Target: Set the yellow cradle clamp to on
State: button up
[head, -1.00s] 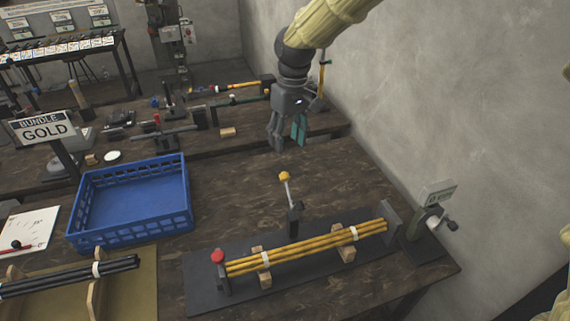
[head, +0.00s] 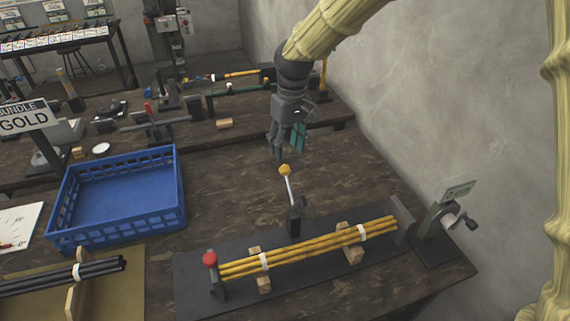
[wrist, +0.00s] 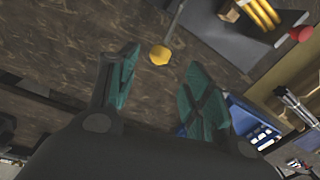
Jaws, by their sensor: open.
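The yellow cradle clamp is a lever with a yellow knob (head: 285,170) on a pale rod, rising from a dark block (head: 294,219) behind the cradle. The lever stands nearly upright, tilted slightly left in the head view. The yellow rods (head: 305,249) lie bundled on wooden supports in front of it, with white bands around them. My gripper (head: 287,152) is open and empty, pointing down just above and behind the knob. In the wrist view the knob (wrist: 159,55) shows between and beyond the teal fingertips (wrist: 165,75), apart from them.
A blue crate (head: 178,205) stands to the left. A red knob (head: 210,259) is at the rods' left end, and a crank device (head: 440,225) is at their right end. Black rods (head: 60,277) lie front left. The grey wall is close on the right.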

jog(key=f, duration=0.2)
jog(key=f+p, duration=0.1)
jog(key=f, duration=0.4)
jog(key=shift+s+a+f, duration=0.15)
jog(key=shift+a, duration=0.1)
jog(key=shift+c, duration=0.2)
grip_shut()
